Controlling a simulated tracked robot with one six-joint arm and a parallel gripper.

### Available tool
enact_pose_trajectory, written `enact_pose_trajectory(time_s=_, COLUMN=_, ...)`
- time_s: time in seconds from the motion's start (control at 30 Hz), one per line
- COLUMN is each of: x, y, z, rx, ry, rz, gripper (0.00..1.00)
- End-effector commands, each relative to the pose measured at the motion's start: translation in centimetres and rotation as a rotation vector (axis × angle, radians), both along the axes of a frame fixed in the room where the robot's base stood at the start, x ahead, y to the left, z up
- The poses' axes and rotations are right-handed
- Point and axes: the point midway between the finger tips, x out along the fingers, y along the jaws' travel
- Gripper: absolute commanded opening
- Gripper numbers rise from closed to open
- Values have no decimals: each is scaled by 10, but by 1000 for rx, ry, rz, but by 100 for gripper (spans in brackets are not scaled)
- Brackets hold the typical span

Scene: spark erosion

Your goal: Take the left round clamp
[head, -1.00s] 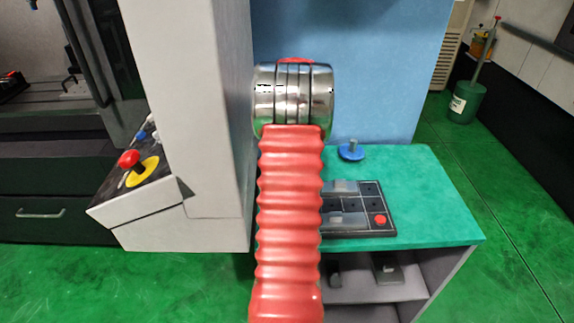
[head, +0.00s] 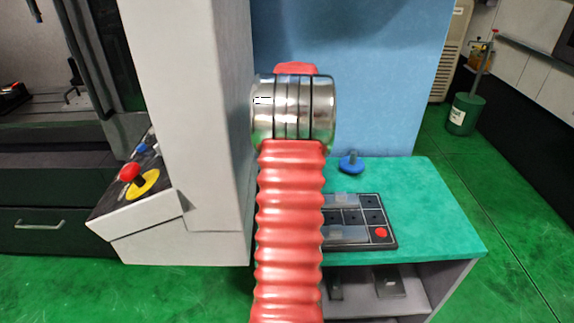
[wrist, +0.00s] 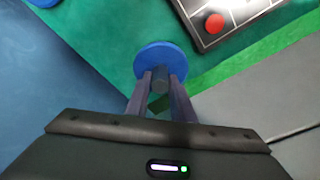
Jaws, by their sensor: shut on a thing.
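In the wrist view, my gripper (wrist: 160,80) is shut on the grey stem of a blue round clamp (wrist: 152,54). The clamp's flat blue disc lies beyond the fingertips, over the green surface. I cannot tell if it touches the bench. A second blue disc (wrist: 42,2) is cut off at the top left. In the head view, one blue round clamp with a grey stem (head: 351,165) stands on the bench by the blue wall. My red and metal arm hides my gripper and the held clamp there.
The green bench top (head: 430,215) bears a dark tray (head: 385,242) with a red button. A blue wall (head: 360,80) rises behind. A white column and a control box with a red knob (head: 130,172) stand left.

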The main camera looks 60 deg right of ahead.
Motion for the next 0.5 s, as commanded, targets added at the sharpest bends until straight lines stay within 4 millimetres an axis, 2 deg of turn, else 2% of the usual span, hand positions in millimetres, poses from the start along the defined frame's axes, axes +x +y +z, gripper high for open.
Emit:
enact_pose_trajectory(time_s=0.03, x=0, y=-1, z=11, rx=-3, ry=-1, rz=0, gripper=0)
enact_pose_trajectory(time_s=0.2, x=0, y=0, z=38, rx=-4, ry=-1, rz=1, gripper=0)
enact_pose_trajectory(time_s=0.33, x=0, y=0, z=50, rx=-1, ry=-1, rz=1, gripper=0)
enact_pose_trajectory(time_s=0.5, x=0, y=0, z=55, rx=-1, ry=-1, rz=1, gripper=0)
